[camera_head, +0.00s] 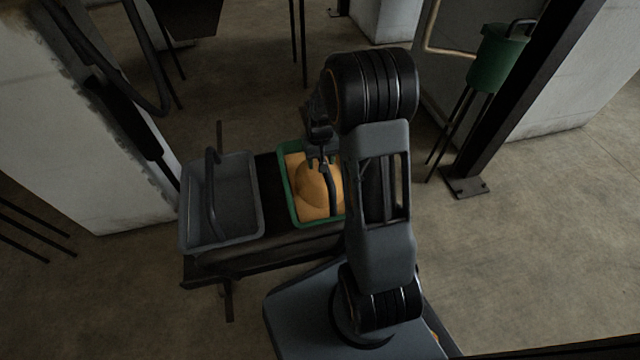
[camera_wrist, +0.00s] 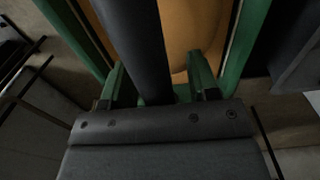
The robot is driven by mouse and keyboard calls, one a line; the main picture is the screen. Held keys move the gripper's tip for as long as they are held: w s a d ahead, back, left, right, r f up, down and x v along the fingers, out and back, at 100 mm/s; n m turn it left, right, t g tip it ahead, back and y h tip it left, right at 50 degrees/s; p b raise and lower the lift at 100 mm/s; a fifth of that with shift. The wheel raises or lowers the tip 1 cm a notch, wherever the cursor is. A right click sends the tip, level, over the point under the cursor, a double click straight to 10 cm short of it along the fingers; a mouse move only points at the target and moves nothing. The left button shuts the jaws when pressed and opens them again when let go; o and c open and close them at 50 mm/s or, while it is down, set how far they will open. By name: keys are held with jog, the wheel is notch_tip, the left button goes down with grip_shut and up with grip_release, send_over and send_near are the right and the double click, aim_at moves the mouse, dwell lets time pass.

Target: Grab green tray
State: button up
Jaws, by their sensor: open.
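The green tray (camera_head: 287,190) sits on a dark stand, left of my arm in the head view. It holds a yellow-orange mound (camera_head: 312,186), and a dark bar-like handle (camera_head: 333,192) rises over it. My arm hides the tray's right side. My gripper (camera_head: 319,160) is open above the tray's far part. In the wrist view, the green tray rim (camera_wrist: 247,42) runs along both sides of the orange contents (camera_wrist: 188,28). The dark handle (camera_wrist: 140,45) passes between the two fingers of my gripper (camera_wrist: 157,84), with gaps at both sides; contact is not clear.
A grey tray (camera_head: 236,226) with its own dark handle stands left of the green tray on the same dark stand (camera_head: 270,249). A green bucket (camera_head: 497,58) stands upper right beside a dark post (camera_head: 515,100). Pale blocks flank the area. Floor at right is clear.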

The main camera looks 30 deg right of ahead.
grip_shut()
dwell(0.4)
dwell(0.9)
jog(key=shift+w+r, duration=0.1)
jog(key=shift+r, duration=0.1)
